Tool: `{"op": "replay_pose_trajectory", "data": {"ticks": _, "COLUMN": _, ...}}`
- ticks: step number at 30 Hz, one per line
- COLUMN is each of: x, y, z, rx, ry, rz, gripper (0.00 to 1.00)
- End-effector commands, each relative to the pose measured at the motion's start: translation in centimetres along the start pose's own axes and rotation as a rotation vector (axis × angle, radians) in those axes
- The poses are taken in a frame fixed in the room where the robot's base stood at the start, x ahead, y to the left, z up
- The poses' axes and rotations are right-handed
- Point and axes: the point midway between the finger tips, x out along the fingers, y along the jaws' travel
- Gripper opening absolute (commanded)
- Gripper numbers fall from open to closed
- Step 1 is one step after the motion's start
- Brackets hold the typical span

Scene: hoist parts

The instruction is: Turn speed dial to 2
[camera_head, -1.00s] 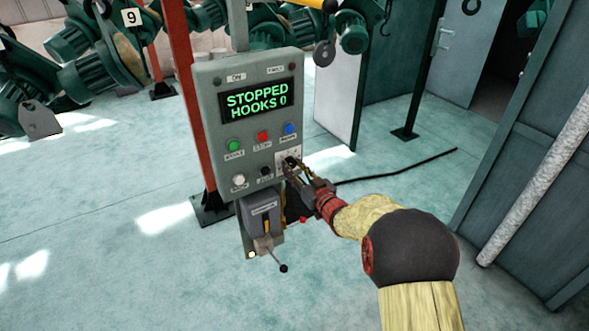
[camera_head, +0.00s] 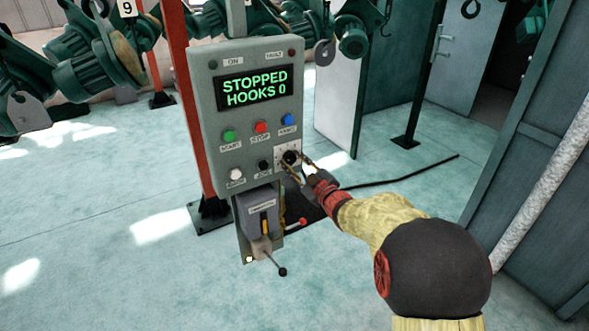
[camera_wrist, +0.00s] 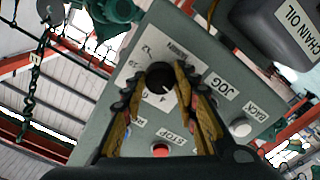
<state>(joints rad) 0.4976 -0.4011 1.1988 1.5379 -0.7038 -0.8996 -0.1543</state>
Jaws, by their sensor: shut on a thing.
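The speed dial is a black round knob (camera_head: 290,157) on a white plate at the lower right of the grey control panel (camera_head: 205,130). It also shows in the wrist view (camera_wrist: 159,76), with a light mark on its face. Numbers ring it, but most are too small or blurred to read, so I cannot tell its setting. My gripper (camera_head: 296,165) has one finger on each side of the knob and is shut on it. In the wrist view my gripper's fingers (camera_wrist: 160,88) flank the knob, hiding part of the plate.
The display (camera_head: 256,88) reads STOPPED, HOOKS 0. Green, red and blue buttons (camera_head: 261,127) sit above, white and black ones (camera_head: 236,174) left of the dial. A lever (camera_head: 266,255) sticks out below. A chain oil container (camera_wrist: 285,35) shows in the wrist view.

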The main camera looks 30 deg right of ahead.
Motion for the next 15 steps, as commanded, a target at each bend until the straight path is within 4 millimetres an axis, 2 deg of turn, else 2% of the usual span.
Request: {"op": "replay_pose_trajectory", "data": {"ticks": 15, "x": 0.01, "y": 0.03, "z": -0.05, "rx": -0.06, "ry": 0.0, "rz": 0.0, "gripper": 0.04}}
